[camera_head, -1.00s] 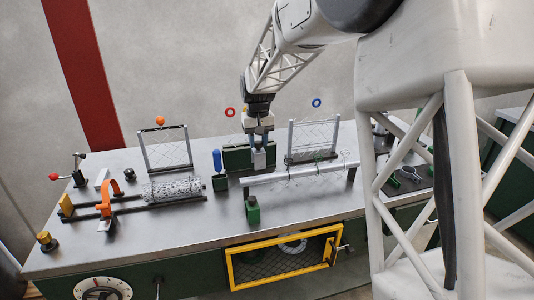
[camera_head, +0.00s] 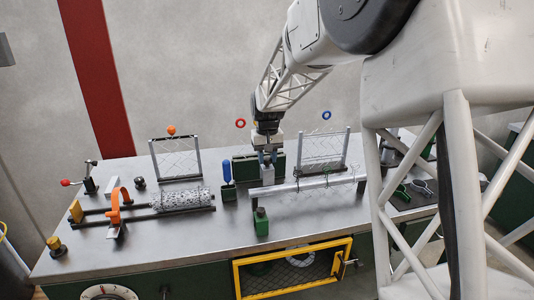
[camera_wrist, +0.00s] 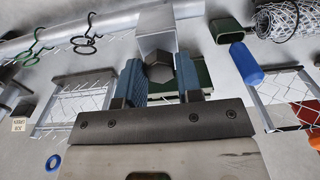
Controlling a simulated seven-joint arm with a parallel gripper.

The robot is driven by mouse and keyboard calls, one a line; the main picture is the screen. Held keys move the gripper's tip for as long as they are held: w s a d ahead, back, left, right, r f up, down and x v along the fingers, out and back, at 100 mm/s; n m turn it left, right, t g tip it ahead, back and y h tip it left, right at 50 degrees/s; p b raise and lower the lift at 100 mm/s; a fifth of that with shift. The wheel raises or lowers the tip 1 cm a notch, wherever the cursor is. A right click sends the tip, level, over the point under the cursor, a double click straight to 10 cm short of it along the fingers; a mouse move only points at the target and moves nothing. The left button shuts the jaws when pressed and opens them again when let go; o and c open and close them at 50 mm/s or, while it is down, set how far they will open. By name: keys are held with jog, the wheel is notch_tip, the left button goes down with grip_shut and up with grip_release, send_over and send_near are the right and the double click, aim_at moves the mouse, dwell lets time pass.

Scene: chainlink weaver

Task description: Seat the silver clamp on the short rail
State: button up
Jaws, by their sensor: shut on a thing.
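My gripper (camera_head: 267,157) is shut on the silver clamp (camera_head: 267,174), above the left end of a pale horizontal rail (camera_head: 310,187). In the wrist view, my blue-padded fingertips (camera_wrist: 160,80) grip the clamp's hexagonal end, and its pale square body (camera_wrist: 156,28) reaches toward the rail (camera_wrist: 60,42). I cannot tell whether clamp and rail touch. The rail looks like the short one, though I cannot be sure. The clamp's underside is hidden.
A blue-handled tool (camera_head: 227,173) stands close left of the clamp, and a green block (camera_head: 261,222) in front. Wire hooks (camera_wrist: 88,35) hang along the rail. A mesh frame (camera_head: 323,150) stands behind it.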

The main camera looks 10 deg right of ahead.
jog(key=shift+f, duration=4.1)
jog(key=o, duration=0.9)
jog(key=shift+r, duration=3.9)
